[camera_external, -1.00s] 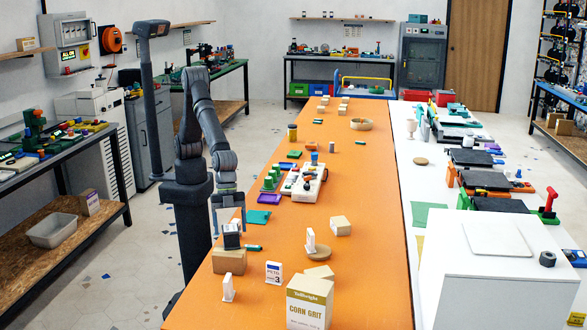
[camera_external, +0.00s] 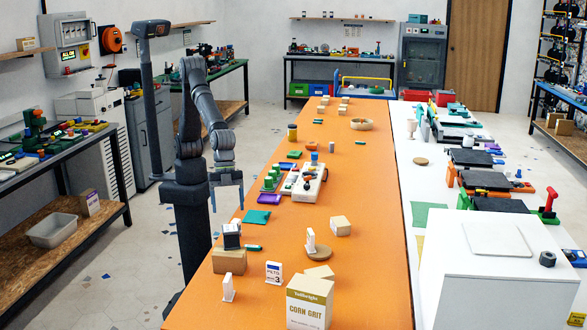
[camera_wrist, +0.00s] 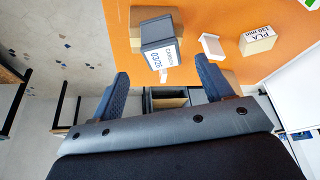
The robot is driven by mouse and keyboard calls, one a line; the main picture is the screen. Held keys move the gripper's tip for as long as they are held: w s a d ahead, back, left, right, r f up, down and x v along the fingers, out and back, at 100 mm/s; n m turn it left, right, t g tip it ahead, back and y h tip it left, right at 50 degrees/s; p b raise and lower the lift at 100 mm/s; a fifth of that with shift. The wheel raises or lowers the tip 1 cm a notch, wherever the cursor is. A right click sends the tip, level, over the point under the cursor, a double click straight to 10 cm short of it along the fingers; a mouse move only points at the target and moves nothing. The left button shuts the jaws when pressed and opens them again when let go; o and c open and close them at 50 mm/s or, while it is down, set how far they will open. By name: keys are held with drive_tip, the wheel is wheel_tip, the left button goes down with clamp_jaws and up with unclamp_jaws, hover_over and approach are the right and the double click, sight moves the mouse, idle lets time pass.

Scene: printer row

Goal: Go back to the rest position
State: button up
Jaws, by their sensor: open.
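My gripper (camera_external: 227,202) hangs beside the left edge of the orange table (camera_external: 365,230), with its fingers pointing down. It is open and empty. In the wrist view the two dark blue fingers of my gripper (camera_wrist: 160,80) stand wide apart with nothing between them. A small dark box with a white label (camera_external: 231,237) sits on a cardboard box (camera_external: 229,261) at the table's left edge, apart from the fingers. The labelled box also shows in the wrist view (camera_wrist: 160,45), beyond the fingertips.
A white board with green and purple parts (camera_external: 303,182) lies further back. A grey post (camera_external: 152,100) stands left of my arm. The floor between is free.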

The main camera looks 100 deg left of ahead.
sight(230, 228)
drive_tip(key=x, duration=1)
drive_tip(key=shift+f, duration=0.15)
wheel_tip(230, 228, up, 4)
drive_tip(key=shift+d+r, duration=0.1)
drive_tip(key=shift+r, duration=0.05)
drive_tip(key=s+d+r, duration=0.1)
drive_tip(key=s+r, duration=0.6)
drive_tip(key=s, duration=0.5)
drive_tip(key=s+d+f+m+g, duration=0.15)
drive_tip(key=d+f+m, duration=0.25)
drive_tip(key=d, duration=0.6)
drive_tip(key=s+d+f+m+g, duration=0.15)
drive_tip(key=d+f+m, duration=0.25)
drive_tip(key=d, duration=0.6)
drive_tip(key=w+d+f, duration=0.1)
drive_tip(key=w+f, duration=0.3)
drive_tip(key=w, duration=0.2)
drive_tip(key=shift+w+d+f, duration=0.2)
drive_tip(key=shift+w, duration=0.2)
